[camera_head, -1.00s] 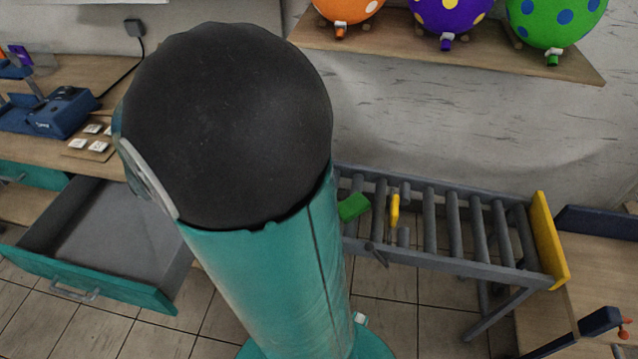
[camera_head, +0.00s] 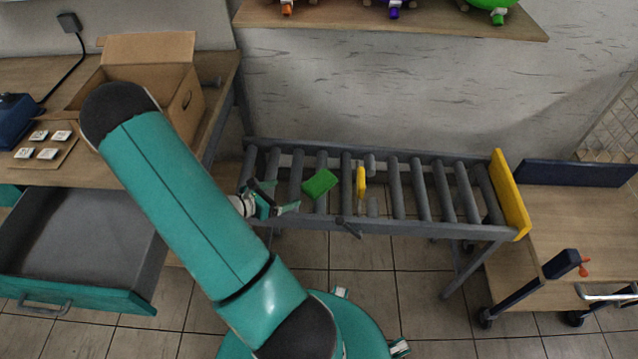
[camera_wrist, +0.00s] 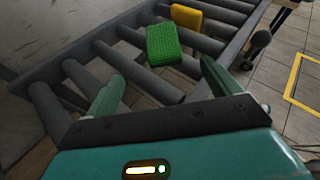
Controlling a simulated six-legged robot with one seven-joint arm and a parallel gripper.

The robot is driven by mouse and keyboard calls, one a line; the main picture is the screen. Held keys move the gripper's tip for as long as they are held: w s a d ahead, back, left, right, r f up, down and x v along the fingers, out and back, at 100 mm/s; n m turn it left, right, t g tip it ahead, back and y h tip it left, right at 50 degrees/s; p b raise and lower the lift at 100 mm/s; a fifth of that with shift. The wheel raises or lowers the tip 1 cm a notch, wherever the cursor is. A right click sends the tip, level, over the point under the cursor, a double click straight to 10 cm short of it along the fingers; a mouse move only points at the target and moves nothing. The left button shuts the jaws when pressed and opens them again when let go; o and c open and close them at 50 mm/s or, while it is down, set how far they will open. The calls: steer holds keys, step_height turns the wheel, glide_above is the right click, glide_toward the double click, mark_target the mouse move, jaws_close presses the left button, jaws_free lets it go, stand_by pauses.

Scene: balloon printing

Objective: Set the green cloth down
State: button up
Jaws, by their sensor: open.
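The green cloth (camera_head: 320,183) is a small folded block lying on the grey rollers of the conveyor (camera_head: 421,192), left of its middle. My gripper (camera_head: 279,197) is just left of the cloth, near the conveyor's front rail. In the wrist view my gripper (camera_wrist: 160,92) has its two fingers spread apart with nothing between them. The cloth also shows there (camera_wrist: 164,45), beyond the fingertips and apart from them.
A yellow plate (camera_head: 361,184) stands on the conveyor right of the cloth. A yellow end stop (camera_head: 511,194) closes the right end. An open cardboard box (camera_head: 184,97) is on the desk at the left, above an open drawer (camera_head: 73,252). Balloons sit on a wall shelf (camera_head: 420,19).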

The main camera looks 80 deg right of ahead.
glide_toward(316, 182)
steer(key=x, duration=0.3)
steer(key=shift+s+d+f, duration=0.15)
steer(key=shift+d+f, duration=0.1)
steer(key=shift+x, duration=2.65)
steer(key=shift+s+r, duration=0.1)
steer(key=shift+r, duration=0.05)
steer(key=c, duration=1.1)
steer(key=shift+c, duration=0.2)
steer(key=shift+r, duration=0.5)
step_height(316, 182, up, 2)
steer(key=shift+r, duration=0.2)
steer(key=a+r, duration=0.2)
steer(key=s+a+r, duration=0.1)
steer(key=a+r, duration=0.1)
steer(key=r, duration=0.1)
steer(key=shift+a+r, duration=0.2)
steer(key=shift+a, duration=0.1)
steer(key=s+a+r, duration=0.2)
steer(key=a+r, duration=0.2)
steer(key=a, duration=0.5)
steer(key=shift+s, duration=0.3)
